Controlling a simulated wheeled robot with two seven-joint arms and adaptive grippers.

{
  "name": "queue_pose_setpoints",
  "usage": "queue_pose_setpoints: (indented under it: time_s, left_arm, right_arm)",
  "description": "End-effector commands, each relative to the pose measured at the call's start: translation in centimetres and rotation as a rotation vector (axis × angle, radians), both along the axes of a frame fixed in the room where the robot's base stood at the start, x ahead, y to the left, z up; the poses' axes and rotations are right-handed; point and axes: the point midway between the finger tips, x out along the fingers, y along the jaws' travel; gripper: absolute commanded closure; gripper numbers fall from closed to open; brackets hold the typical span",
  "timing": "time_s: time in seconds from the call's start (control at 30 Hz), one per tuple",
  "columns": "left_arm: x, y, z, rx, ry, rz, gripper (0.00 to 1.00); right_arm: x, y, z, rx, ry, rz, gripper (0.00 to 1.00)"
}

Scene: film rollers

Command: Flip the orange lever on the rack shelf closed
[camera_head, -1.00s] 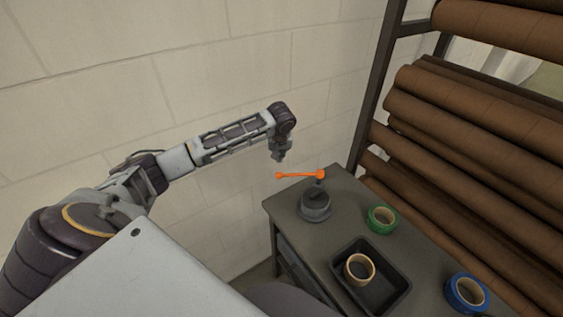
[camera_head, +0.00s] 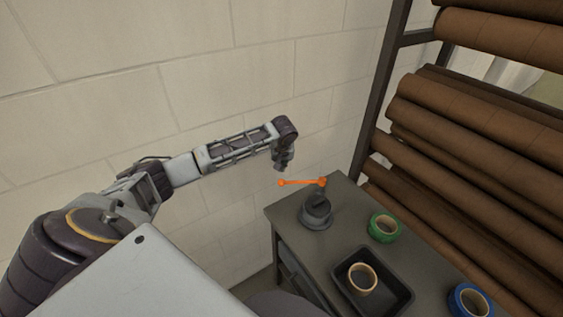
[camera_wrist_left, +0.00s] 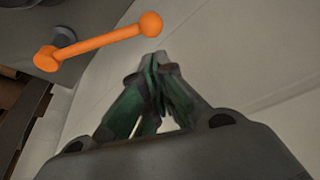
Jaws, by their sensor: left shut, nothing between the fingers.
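The orange lever (camera_head: 302,183) is a thin bar with a knob at each end. In the head view it lies about level and points left from above a grey round base (camera_head: 317,211) on the dark table, its left end reaching past the table's edge. My left gripper (camera_head: 281,168) is just above the lever's free left end, with a small gap. In the left wrist view the lever (camera_wrist_left: 100,42) runs from lower left to upper right. The shut, empty fingertips (camera_wrist_left: 153,58) are close below its ball end. My right gripper is not in view.
The dark table (camera_head: 285,217) holds a green tape roll (camera_head: 385,227), a blue tape roll (camera_head: 470,300) and a black tray (camera_head: 398,294) with a tan roll (camera_head: 362,279). A rack of brown rolls (camera_head: 470,130) stands at right. A pale block wall (camera_head: 180,80) is behind my arm.

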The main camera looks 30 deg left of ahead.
Motion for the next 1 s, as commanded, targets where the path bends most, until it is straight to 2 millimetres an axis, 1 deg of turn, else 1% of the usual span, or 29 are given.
queue_pose_setpoints:
  time_s: [0.2,0.5,0.7,1.0]
  left_arm:
    - [0.7,0.6,-2.4,0.0,0.001,0.0,1.0]
    - [1.5,1.2,-5.1,-0.001,-0.001,0.0,1.0]
    - [1.8,1.4,-6.1,0.001,-0.001,-0.001,1.0]
    - [1.8,1.4,-6.3,0.0,-0.001,-0.001,1.0]
  right_arm:
    - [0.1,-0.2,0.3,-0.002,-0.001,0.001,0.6]
    - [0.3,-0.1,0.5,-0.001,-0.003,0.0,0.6]
    - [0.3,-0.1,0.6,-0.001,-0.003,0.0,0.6]
    - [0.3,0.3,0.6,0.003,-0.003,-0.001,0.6]
